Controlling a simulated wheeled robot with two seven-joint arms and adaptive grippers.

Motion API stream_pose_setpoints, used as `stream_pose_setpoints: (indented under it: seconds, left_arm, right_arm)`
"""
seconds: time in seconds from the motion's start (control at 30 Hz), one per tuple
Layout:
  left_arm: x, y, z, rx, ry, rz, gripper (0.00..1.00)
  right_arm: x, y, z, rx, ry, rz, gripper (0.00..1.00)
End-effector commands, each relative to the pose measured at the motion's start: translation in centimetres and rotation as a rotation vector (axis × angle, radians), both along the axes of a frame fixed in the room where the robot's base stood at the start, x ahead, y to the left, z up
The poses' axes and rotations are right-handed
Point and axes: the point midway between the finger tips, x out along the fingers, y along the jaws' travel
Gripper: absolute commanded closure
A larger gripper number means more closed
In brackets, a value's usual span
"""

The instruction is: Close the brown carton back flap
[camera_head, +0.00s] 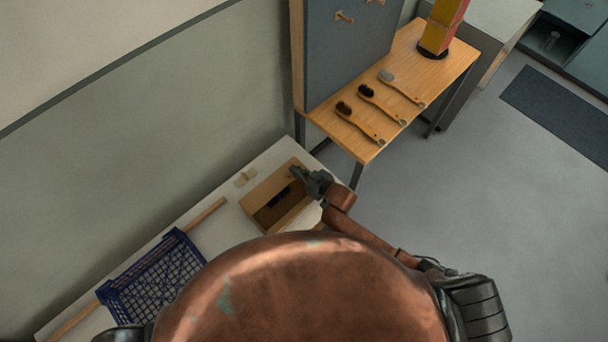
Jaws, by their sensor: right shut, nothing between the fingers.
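The brown carton (264,202) sits on the white table in the middle of the head view. Its top is at least partly open, and a dark interior shows. A brown flap lies along its upper left side; I cannot tell exactly how far each flap is folded. My right gripper (297,174) is shut and empty at the carton's upper right edge, over or against the flap there; I cannot tell whether it touches. My left gripper does not show.
A blue crate (152,277) stands at the lower left of the white table (213,222). Small pale blocks (245,177) lie beside the carton. A wooden table (416,78) with several brushes (361,124) stands at the upper right, next to a grey board (345,50). Open floor lies right.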

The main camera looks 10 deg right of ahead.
Motion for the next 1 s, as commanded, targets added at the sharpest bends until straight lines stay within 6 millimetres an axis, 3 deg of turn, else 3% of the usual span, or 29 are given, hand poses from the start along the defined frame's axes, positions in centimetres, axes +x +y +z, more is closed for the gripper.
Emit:
stream_pose_setpoints:
  seconds: [0.5,1.0]
  left_arm:
    - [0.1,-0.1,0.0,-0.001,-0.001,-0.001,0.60]
    - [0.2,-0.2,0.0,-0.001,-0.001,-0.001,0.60]
  right_arm:
    - [-7.0,-5.2,4.1,-0.002,0.002,-0.001,1.00]
    - [-8.1,-6.2,4.8,-0.008,0.013,-0.022,1.00]
